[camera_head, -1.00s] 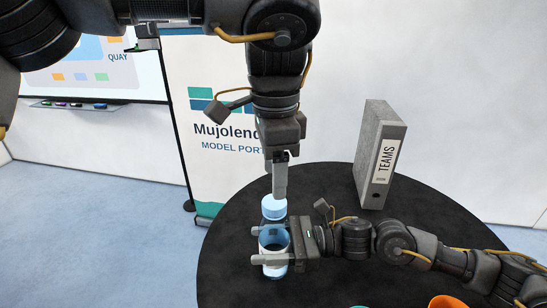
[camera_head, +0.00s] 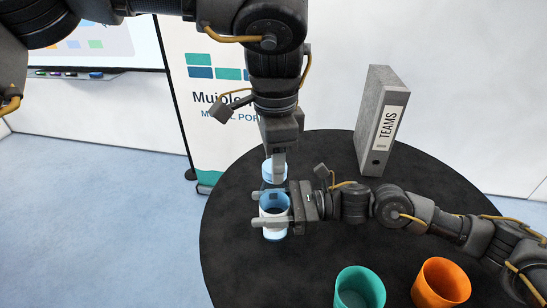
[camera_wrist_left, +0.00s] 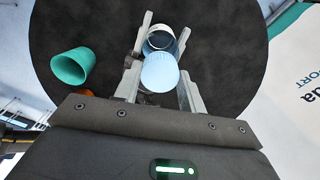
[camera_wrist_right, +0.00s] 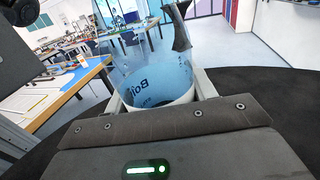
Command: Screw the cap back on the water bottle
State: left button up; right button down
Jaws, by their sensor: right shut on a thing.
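The water bottle (camera_head: 273,222) is see-through blue with a pale label and an open top. It stands upright at the left part of the black table. My right gripper (camera_head: 272,220) is shut around it from the right; the bottle also fills the space between the fingers in the right wrist view (camera_wrist_right: 157,85). The light blue cap (camera_head: 274,172) is between the fingertips of my left gripper (camera_head: 278,160), which points down. In the left wrist view the cap (camera_wrist_left: 160,72) is nearer the camera than the bottle (camera_wrist_left: 163,40) and partly covers it. The cap is apart from the bottle.
A teal cup (camera_head: 360,288) and an orange cup (camera_head: 440,284) stand at the front of the round black table (camera_head: 330,235). A grey binder (camera_head: 381,120) labelled TEAMS stands at the back right. A banner (camera_head: 218,100) is behind the table.

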pick_arm(q)
jog(key=c, duration=0.4)
jog(key=m, duration=1.2)
jog(key=shift+m, duration=0.4)
jog(key=m, duration=0.4)
jog(key=shift+m, duration=0.3)
jog(key=m, duration=1.2)
jog(key=shift+w, duration=0.1)
jog(key=m, duration=0.4)
jog(key=shift+m, duration=0.3)
jog(key=o, duration=1.1)
jog(key=shift+f, duration=0.1)
